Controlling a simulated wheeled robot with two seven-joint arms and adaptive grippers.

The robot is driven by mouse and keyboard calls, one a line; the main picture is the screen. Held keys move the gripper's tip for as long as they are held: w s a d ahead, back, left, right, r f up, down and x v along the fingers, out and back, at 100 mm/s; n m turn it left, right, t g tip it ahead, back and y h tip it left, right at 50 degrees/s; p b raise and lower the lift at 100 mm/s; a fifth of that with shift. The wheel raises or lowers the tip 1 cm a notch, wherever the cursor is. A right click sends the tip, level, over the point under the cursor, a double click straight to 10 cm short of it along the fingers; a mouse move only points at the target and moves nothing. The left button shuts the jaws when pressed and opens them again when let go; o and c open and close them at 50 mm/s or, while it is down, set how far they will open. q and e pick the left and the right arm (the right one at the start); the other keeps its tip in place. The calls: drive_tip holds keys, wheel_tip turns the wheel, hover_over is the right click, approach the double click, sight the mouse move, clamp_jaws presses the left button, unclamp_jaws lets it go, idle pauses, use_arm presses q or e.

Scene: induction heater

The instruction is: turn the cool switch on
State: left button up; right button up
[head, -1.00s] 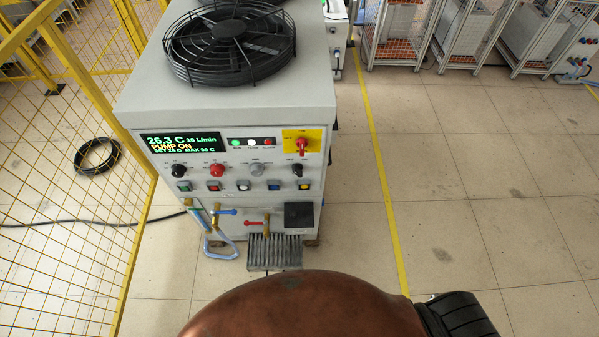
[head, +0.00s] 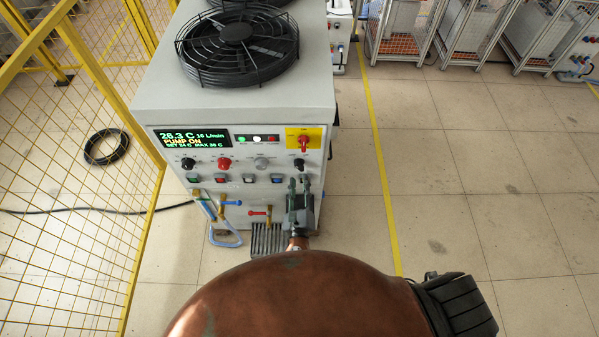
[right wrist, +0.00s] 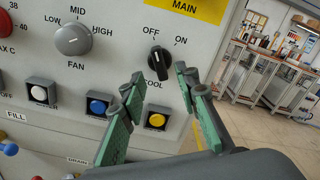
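The cool switch is a black rotary knob (right wrist: 158,62) under OFF and ON marks, with COOL printed below it. Its pointer leans toward OFF. In the head view the knob (head: 299,163) is at the right of the machine's panel, below the red main switch. My right gripper (right wrist: 159,76) is open and empty, with its green-padded fingers spread to the left and right of the knob. In the head view the right gripper (head: 300,183) is in front of the panel just below the knob. Contact cannot be told. My left gripper is not in view.
The fan knob (right wrist: 73,39) is left of the cool switch. White, blue and yellow (right wrist: 156,121) buttons lie below. The red main switch (head: 304,143) sits above on a yellow plate.

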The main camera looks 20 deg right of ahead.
sight(299, 169)
drive_tip(key=x, duration=0.4)
drive_tip(key=shift+w+d, duration=0.15)
drive_tip(key=shift+w, duration=0.25)
clamp_jaws()
